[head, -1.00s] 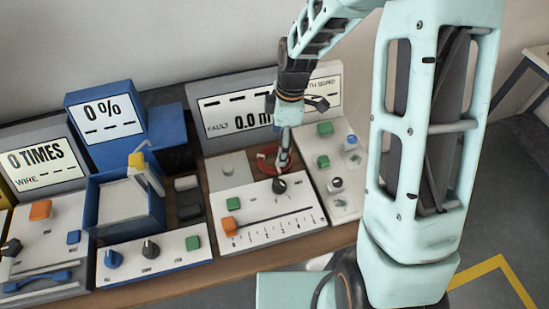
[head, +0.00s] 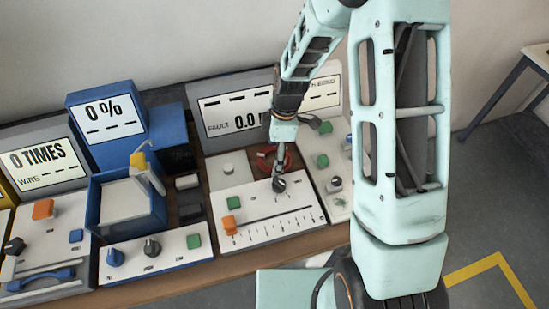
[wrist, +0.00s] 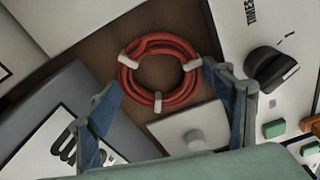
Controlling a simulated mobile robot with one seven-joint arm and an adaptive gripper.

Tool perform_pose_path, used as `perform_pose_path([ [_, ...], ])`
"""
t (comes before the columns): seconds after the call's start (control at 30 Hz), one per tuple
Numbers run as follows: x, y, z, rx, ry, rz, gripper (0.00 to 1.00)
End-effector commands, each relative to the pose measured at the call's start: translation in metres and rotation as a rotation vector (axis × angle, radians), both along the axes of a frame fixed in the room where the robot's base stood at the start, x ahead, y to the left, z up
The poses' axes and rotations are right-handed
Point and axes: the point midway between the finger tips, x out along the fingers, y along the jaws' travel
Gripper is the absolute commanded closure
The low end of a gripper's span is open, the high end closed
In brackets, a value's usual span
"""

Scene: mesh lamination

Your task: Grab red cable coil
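The red cable coil (wrist: 183,95) lies flat on a brown surface in the wrist view, bound by three pale ties. It also shows in the head view (head: 264,160), partly hidden behind my gripper (head: 278,168). In the wrist view my gripper (wrist: 168,100) is open, with its two blue-grey fingers wide apart. The coil appears between and beyond the fingertips, and nothing is held. The gripper looks to be above the coil, but the exact height cannot be told.
A white panel with a black knob (wrist: 275,68) sits to the coil's right in the wrist view. A white block with a round button (wrist: 193,132) is close below the coil. A grey display unit (head: 212,142) stands behind. A blue box (head: 96,200) is left.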

Motion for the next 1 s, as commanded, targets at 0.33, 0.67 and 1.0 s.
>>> perform_pose_path([
  [0.33,0.000,0.000,0.001,0.000,-0.001,0.000,0.52],
  [0.67,0.002,0.000,0.027,0.000,-0.005,0.000,0.52],
  [1.0,-0.029,0.005,0.067,0.000,-0.003,0.001,0.52],
])
